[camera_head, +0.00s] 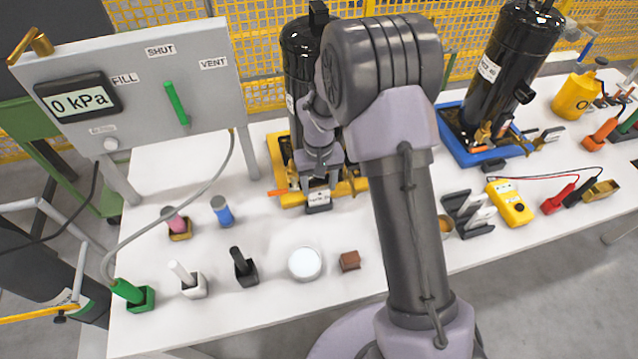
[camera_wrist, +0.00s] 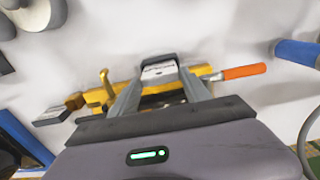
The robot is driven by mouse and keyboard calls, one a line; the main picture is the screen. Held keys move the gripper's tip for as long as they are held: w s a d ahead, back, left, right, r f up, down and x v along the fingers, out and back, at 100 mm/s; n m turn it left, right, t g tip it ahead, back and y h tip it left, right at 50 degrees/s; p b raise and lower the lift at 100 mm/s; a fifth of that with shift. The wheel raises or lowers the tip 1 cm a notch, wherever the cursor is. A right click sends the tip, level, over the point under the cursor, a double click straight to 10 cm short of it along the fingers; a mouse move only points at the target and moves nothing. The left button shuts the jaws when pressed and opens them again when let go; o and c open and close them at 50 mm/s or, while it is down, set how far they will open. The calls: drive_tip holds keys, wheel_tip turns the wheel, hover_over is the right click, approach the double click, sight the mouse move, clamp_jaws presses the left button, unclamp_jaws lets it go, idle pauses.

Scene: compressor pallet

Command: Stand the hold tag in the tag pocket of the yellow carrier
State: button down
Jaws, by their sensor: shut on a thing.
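My gripper (camera_head: 318,183) points down at the near edge of the yellow carrier (camera_head: 294,201), which holds a black compressor (camera_head: 299,62). In the wrist view my gripper (camera_wrist: 160,86) is shut on the hold tag (camera_wrist: 160,68), a dark grey piece with a white printed face. The tag also shows in the head view (camera_head: 318,199), at the carrier's near edge. The yellow carrier (camera_wrist: 100,97) lies behind and below my fingers in the wrist view. The tag pocket is not clearly seen, and I cannot tell whether the tag's foot is inside it.
An orange handle (camera_wrist: 243,72) sticks out from the carrier beside the tag. A blue carrier (camera_head: 459,151) with another black compressor stands to the right. A blue-capped cylinder (camera_head: 222,212), a white round container (camera_head: 305,264) and a brown block (camera_head: 350,261) stand on the white table.

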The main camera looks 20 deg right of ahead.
drive_tip(key=shift+f, duration=0.1)
drive_tip(key=shift+c, duration=2.1)
unclamp_jaws()
drive_tip(key=c, duration=0.4)
drive_tip(key=shift+r+p, duration=2.6)
drive_tip(key=shift+r, duration=0.9)
